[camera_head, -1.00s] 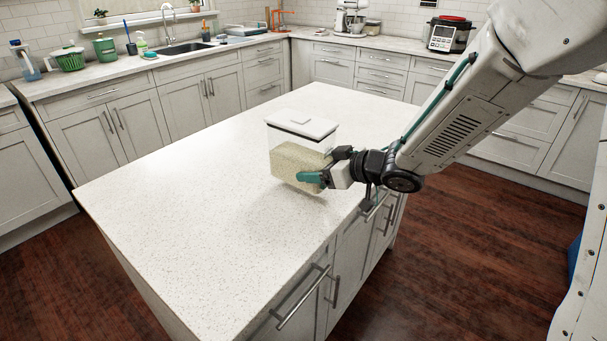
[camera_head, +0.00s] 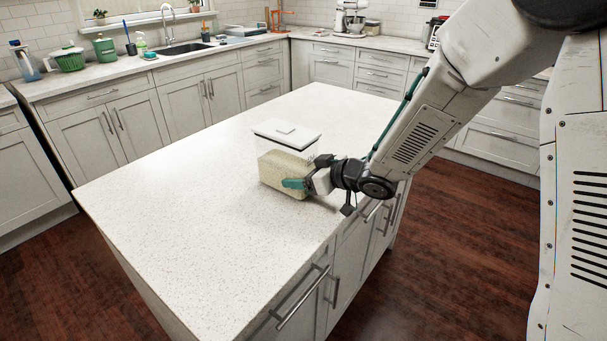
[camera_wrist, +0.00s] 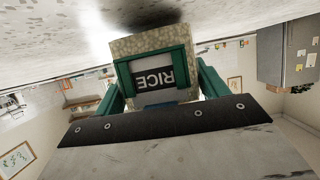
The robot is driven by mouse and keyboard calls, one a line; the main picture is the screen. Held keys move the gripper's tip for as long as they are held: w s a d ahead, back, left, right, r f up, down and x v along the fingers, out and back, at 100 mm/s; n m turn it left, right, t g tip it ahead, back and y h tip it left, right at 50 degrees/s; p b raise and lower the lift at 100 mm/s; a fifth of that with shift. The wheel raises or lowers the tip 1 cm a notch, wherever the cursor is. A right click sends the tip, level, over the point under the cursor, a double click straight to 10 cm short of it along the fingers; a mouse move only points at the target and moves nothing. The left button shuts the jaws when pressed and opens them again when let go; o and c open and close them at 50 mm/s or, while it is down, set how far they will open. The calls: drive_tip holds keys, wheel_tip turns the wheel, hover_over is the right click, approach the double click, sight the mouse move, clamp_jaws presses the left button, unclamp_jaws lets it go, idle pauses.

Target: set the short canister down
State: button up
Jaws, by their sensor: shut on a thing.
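The short canister (camera_head: 287,167) is a clear box with a white lid, partly filled with pale grains. It is upright at the island countertop (camera_head: 190,215), very low over it or touching it; I cannot tell which. My gripper (camera_head: 294,183) is shut on its lower near side with teal fingers. In the wrist view, the teal fingers (camera_wrist: 158,82) flank the canister (camera_wrist: 148,44), and a label reading RICE (camera_wrist: 158,84) shows upside down. The canister's far side is hidden.
The island top around the canister is clear, with free room to the left and behind. Its right edge with drawer handles (camera_head: 300,298) runs under my arm.

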drive_tip(key=shift+f, duration=0.1)
drive_tip(key=o, duration=1.6)
drive_tip(key=shift+c, duration=0.2)
drive_tip(key=v, duration=0.7)
drive_tip(key=shift+s+d+r, duration=0.15)
drive_tip(key=shift+d+r, duration=0.1)
drive_tip(key=shift+d, duration=0.05)
